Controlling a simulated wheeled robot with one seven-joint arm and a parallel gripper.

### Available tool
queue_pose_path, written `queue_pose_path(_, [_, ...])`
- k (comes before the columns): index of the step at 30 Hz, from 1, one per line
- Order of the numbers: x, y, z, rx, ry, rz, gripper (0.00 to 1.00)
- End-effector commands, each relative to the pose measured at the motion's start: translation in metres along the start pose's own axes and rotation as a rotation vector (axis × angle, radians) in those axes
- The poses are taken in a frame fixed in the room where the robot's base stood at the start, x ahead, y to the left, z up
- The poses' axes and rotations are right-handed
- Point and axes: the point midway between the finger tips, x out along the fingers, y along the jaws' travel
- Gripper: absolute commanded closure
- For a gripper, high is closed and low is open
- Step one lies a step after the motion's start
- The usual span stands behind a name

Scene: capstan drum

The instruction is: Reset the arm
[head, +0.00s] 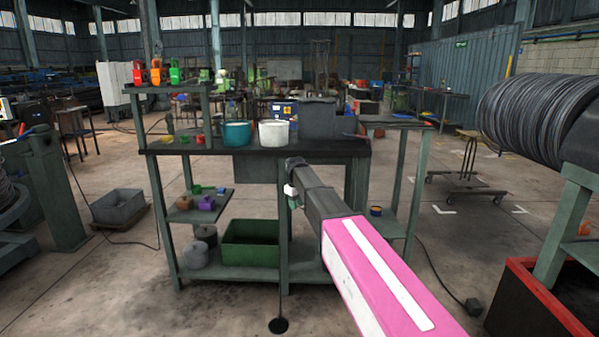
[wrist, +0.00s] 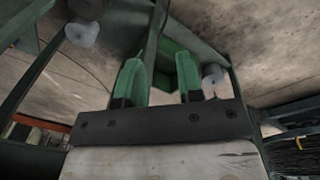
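My arm (head: 375,270) reaches forward from the lower right, with a pink and white link and a dark grey forearm. My gripper (head: 293,200) is at its far end, in front of the workbench (head: 260,149) and below its top. In the wrist view my gripper (wrist: 160,85) shows two green fingers standing apart. Nothing is seen between them, so it is open and empty. Part of the green bin (wrist: 187,72) shows beyond the fingers. The fingertips are small and partly unclear in the head view.
The bench holds a teal pot (head: 236,134), a white pot (head: 273,133) and a grey block (head: 330,119). A green bin (head: 250,259) stands on its lower shelf. A cable-wound drum (head: 535,112) is at right, above a red-edged box (head: 540,300).

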Motion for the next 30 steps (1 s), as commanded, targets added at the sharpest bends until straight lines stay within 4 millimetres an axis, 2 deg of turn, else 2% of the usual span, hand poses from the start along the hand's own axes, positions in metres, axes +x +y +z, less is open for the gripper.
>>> queue_pose_path(1, [0.018,-0.007,0.04,0.05,-0.009,-0.007,0.66])
queue_pose_path(5, [0.059,-0.016,0.115,0.187,-0.021,-0.018,0.66])
queue_pose_path(9, [0.096,-0.034,0.197,0.342,-0.036,-0.031,0.66])
queue_pose_path(15, [0.132,-0.07,0.31,0.566,-0.058,-0.048,0.66])
queue_pose_path(18, [0.142,-0.086,0.351,0.657,-0.068,-0.053,0.66])
queue_pose_path(21, [0.147,-0.097,0.378,0.72,-0.073,-0.056,0.66])
queue_pose_path(24, [0.15,-0.102,0.391,0.754,-0.075,-0.058,0.66])
queue_pose_path(30, [0.152,-0.103,0.393,0.767,-0.075,-0.058,0.66])
